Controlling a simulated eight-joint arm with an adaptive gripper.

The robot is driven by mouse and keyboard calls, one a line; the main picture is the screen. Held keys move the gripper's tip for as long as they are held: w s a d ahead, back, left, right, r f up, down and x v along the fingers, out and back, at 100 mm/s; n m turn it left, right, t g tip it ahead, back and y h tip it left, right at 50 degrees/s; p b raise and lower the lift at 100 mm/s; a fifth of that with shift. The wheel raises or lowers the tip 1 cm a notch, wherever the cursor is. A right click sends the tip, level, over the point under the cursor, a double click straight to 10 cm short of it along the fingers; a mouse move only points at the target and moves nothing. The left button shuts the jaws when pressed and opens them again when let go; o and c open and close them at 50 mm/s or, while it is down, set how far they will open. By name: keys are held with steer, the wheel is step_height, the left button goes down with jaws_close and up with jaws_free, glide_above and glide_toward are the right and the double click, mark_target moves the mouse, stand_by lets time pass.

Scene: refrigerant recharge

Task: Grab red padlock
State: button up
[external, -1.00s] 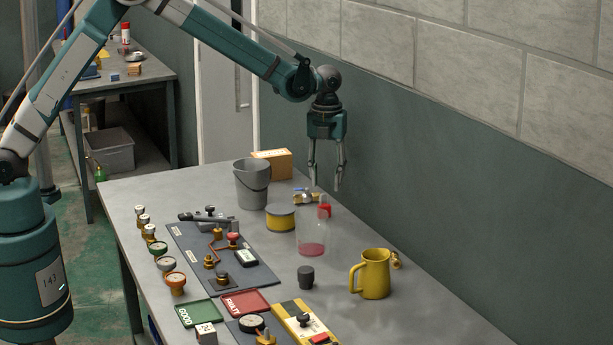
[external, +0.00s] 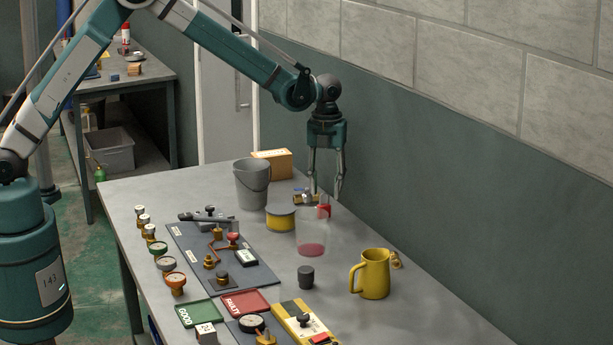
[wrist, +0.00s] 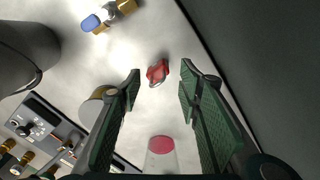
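The red padlock (wrist: 157,71) lies on the table in the wrist view, its metal shackle toward the bottom of the picture. It shows between and a little beyond my open fingertips. In the external view the red padlock (external: 324,211) is partly behind a clear container with pink liquid. My gripper (external: 327,196) is above the padlock, pointing down, fingers apart and empty. In the wrist view the fingers of my gripper (wrist: 160,80) stand on either side of the padlock. I cannot tell the exact height left between them.
The clear container (external: 312,235) stands close in front of the padlock. A yellow tin (external: 281,219), a brass valve with a blue cap (wrist: 103,17) and a grey bucket (external: 251,184) are nearby. The wall runs along the right. A yellow jug (external: 376,275) stands farther forward.

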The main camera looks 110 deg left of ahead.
mark_target(326, 204)
steer(key=shift+f, duration=0.1)
steer(key=shift+f, duration=2.5)
steer(key=c, duration=0.8)
